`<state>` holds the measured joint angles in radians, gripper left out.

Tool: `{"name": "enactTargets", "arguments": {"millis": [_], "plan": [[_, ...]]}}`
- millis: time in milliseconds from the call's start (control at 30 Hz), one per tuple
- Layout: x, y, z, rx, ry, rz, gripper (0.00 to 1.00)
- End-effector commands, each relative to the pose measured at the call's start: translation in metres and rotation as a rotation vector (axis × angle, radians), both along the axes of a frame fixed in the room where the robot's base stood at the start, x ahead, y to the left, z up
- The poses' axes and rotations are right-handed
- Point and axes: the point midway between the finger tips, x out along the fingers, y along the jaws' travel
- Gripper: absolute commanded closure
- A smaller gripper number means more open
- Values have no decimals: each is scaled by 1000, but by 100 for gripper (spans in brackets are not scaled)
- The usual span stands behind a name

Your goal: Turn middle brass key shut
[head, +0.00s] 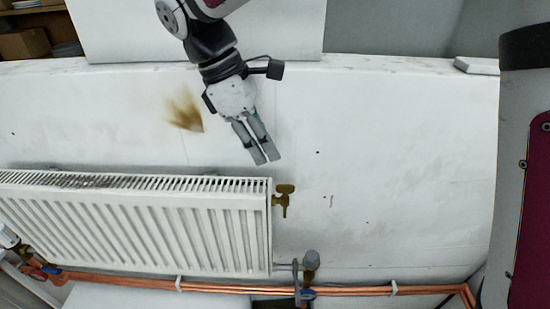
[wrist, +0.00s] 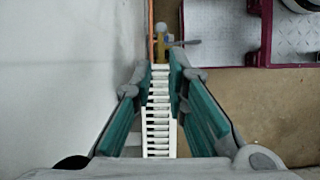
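A brass key (head: 285,195) sticks out from the upper right end of the white radiator (head: 258,235). It has a flat head at the top and a narrower part hanging below. My gripper (head: 264,158) is above and slightly left of the key, in front of the white wall, pointing down and not touching it. Its fingers are apart with nothing between them. In the wrist view my gripper (wrist: 159,72) frames the radiator's slatted top (wrist: 158,115). A brass-coloured fitting (wrist: 161,33) shows beyond the fingertips; I cannot tell whether it is the same key.
A grey-capped valve (head: 311,260) stands at the radiator's lower right. Copper pipes (head: 350,291) run along the bottom. A brown smudge (head: 185,112) marks the wall. The wall right of the key is clear. Shelves with boxes (head: 25,42) are at the top left.

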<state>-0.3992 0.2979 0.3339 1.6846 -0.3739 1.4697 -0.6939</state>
Motion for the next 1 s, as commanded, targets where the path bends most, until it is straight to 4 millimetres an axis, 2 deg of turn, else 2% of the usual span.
{"name": "enactTargets", "arguments": {"millis": [100,233,667,767,833,1000], "plan": [[1,7,15,2,-1,1,86],[0,10,23,1,0,1,86],[0,8,27,4,-6,-12,86],[-4,-6,34,21,-39,-63,86],[-9,-22,40,45,-80,-130,86],[-32,-73,56,135,-213,-368,86]]}}
